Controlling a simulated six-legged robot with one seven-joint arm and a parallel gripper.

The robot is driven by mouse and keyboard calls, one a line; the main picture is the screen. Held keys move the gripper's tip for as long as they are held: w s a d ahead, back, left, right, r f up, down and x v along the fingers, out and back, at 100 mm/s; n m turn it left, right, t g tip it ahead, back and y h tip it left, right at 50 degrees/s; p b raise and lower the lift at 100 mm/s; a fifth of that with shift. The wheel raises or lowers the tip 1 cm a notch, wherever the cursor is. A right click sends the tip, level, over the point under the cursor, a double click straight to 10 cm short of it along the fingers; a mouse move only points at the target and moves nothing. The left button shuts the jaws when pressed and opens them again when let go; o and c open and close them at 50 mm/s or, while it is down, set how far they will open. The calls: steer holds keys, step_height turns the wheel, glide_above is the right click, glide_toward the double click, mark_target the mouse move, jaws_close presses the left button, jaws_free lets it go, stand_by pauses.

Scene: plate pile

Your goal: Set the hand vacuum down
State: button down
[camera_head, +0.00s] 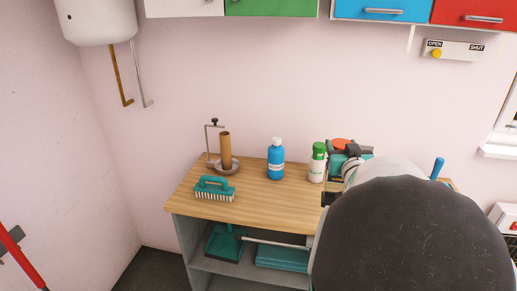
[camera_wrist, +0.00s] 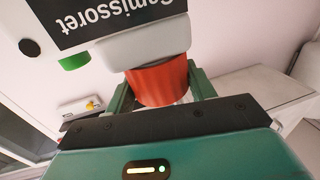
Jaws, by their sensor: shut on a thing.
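My gripper (camera_head: 341,150) is at the back right of the wooden counter, partly hidden by my own arm. In the wrist view its two green fingers (camera_wrist: 161,90) are shut on the red cylindrical part of the hand vacuum (camera_wrist: 157,84). Beyond the red part are a grey collar and a pale body with a black label, its lettering upside down. A green knob shows at its side. In the head view only the orange-red top of the hand vacuum (camera_head: 341,143) shows. Whether its base touches the counter is hidden.
On the counter (camera_head: 258,213) are a green-capped white bottle (camera_head: 317,163) close left of my gripper, a blue bottle (camera_head: 276,160), a brown roll stand (camera_head: 225,152) and a teal brush (camera_head: 214,189). The front middle is clear. A dustpan (camera_head: 225,243) is on the shelf below.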

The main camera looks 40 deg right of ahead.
steer(key=w+d+f, duration=0.3)
steer(key=w+f, duration=0.2)
steer(key=f, duration=0.4)
steer(key=shift+d+f, duration=0.1)
steer(key=shift+f, duration=0.1)
steer(key=c, duration=0.5)
jaws_free()
steer(key=shift+f, duration=0.15)
steer(key=v, duration=1.2)
